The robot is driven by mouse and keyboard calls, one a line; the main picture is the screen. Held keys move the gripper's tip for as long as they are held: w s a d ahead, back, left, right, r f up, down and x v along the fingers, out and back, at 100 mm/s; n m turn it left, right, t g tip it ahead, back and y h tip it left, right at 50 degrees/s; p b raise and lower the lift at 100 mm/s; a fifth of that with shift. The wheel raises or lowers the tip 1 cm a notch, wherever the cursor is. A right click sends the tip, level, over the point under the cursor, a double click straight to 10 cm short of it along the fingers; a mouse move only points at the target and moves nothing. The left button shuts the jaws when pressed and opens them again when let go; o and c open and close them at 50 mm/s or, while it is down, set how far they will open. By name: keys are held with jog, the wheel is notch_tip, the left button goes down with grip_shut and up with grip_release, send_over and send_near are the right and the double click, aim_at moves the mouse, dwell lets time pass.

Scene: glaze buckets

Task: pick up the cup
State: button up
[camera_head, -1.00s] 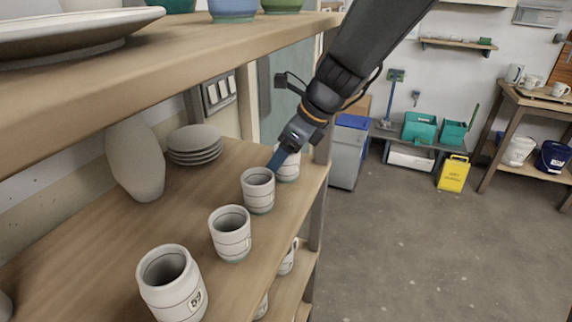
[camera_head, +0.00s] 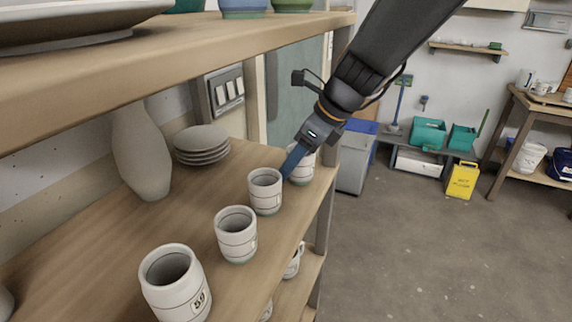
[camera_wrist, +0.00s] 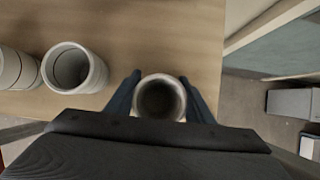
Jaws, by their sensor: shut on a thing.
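A pale cup (camera_head: 304,170) stands at the far end of a row of similar cups on the wooden shelf, partly hidden by my gripper (camera_head: 293,164). In the wrist view the cup (camera_wrist: 160,97) shows from above, an open round rim with a dark inside. My gripper (camera_wrist: 160,84) has one blue finger on each side of it, closed on its walls. The cup looks upright. I cannot tell whether its base touches the shelf.
A neighbouring cup (camera_head: 265,191), another (camera_head: 236,235) and one marked 59 (camera_head: 175,285) line the shelf (camera_head: 110,255). A vase (camera_head: 142,155) and stacked plates (camera_head: 202,143) stand behind. An upper shelf (camera_head: 170,60) hangs above. Open floor lies right.

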jog(key=s+d+b, duration=0.2)
jog(key=d, duration=0.5)
jog(key=s+d+b, duration=0.2)
jog(key=s+d, duration=0.1)
jog(key=d, duration=0.5)
jog(key=shift+s+d, duration=0.2)
jog(key=shift+d, duration=0.05)
jog(key=shift+a, duration=0.1)
